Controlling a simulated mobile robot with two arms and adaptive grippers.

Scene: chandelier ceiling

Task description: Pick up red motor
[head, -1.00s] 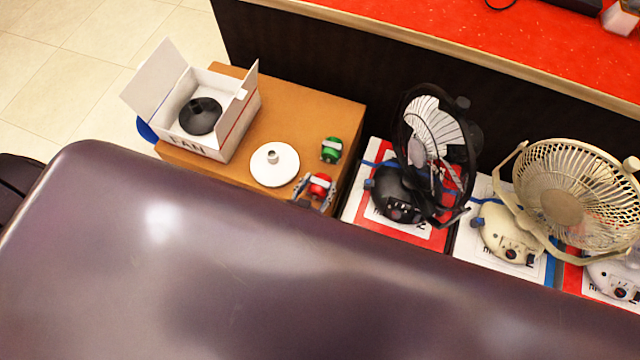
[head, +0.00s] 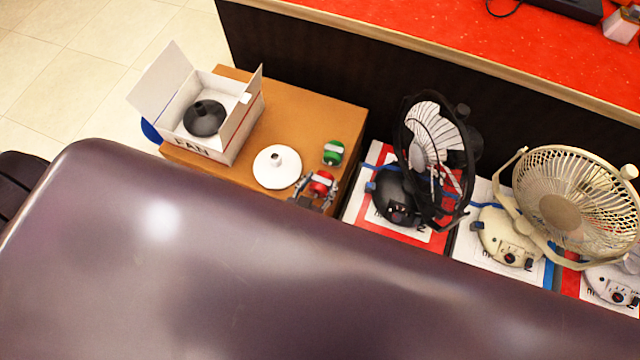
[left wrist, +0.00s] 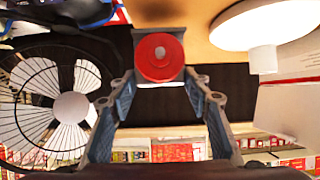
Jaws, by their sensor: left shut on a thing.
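The red motor (head: 321,182), red with a pale band, is at the near right part of the brown box top in the head view. My left gripper (head: 316,190) has its fingers on either side of it and is shut on it. In the left wrist view the motor's round red end (left wrist: 160,57) shows between the fingertips (left wrist: 162,84). I cannot tell whether the motor touches the box top. A green motor (head: 333,152) with a pale band stands just behind it, apart. My right gripper is not in view.
A white round base (head: 277,167) lies left of the motors. An open white box (head: 240,125) holds a black base (head: 204,118). A black fan (head: 430,160) and a cream fan (head: 560,205) stand to the right. A large dark smooth surface (head: 250,270) fills the foreground.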

